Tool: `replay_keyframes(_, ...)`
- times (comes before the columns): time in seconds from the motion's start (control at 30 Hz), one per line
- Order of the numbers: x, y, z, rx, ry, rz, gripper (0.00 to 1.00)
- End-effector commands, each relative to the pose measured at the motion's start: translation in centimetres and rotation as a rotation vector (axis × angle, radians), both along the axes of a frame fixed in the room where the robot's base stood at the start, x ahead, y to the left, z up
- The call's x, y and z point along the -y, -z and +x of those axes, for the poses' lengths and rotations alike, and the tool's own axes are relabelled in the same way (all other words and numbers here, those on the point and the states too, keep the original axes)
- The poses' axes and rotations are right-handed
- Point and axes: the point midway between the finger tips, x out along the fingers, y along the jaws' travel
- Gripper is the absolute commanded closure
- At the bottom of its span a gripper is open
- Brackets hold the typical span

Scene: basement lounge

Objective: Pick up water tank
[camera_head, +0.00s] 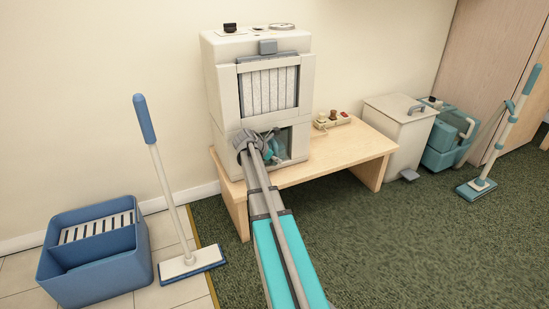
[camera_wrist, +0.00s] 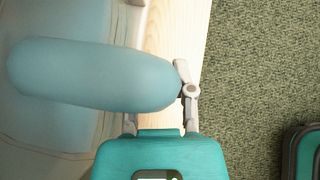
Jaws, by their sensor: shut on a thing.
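A tall off-white machine (camera_head: 217,78) stands on a low wooden table. Its lower bay is open at the front, and a teal and translucent part that looks like the water tank (camera_head: 279,149) shows inside. My gripper (camera_head: 262,148) reaches into this bay and hides part of the tank. In the wrist view, a thick, rounded, pale blue translucent part of the tank (camera_wrist: 85,75) lies across my gripper (camera_wrist: 160,105), which is shut on it. One finger joint shows at its right end; the fingertips are mostly hidden.
The wooden table (camera_head: 335,150) also bears a small tray with little knobs (camera_head: 332,119). A blue bucket (camera_head: 95,260) and a blue-handled mop (camera_head: 160,180) stand left. A white bin (camera_head: 400,125), a teal case (camera_head: 447,140) and a teal mop (camera_head: 510,130) stand right. Green carpet in front is clear.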

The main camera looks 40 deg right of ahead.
Motion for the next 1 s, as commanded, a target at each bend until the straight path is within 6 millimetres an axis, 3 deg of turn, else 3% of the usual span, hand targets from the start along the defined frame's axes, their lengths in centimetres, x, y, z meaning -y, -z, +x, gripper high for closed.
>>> replay_keyframes(0.37,0.0,-1.7,0.0,0.001,-0.001,-0.002,1.0)
replay_keyframes(0.67,-1.2,-1.4,-4.7,0.0,0.0,-0.002,1.0)
replay_keyframes(1.0,-2.9,-1.4,-11.4,0.001,-0.001,-0.002,1.0)
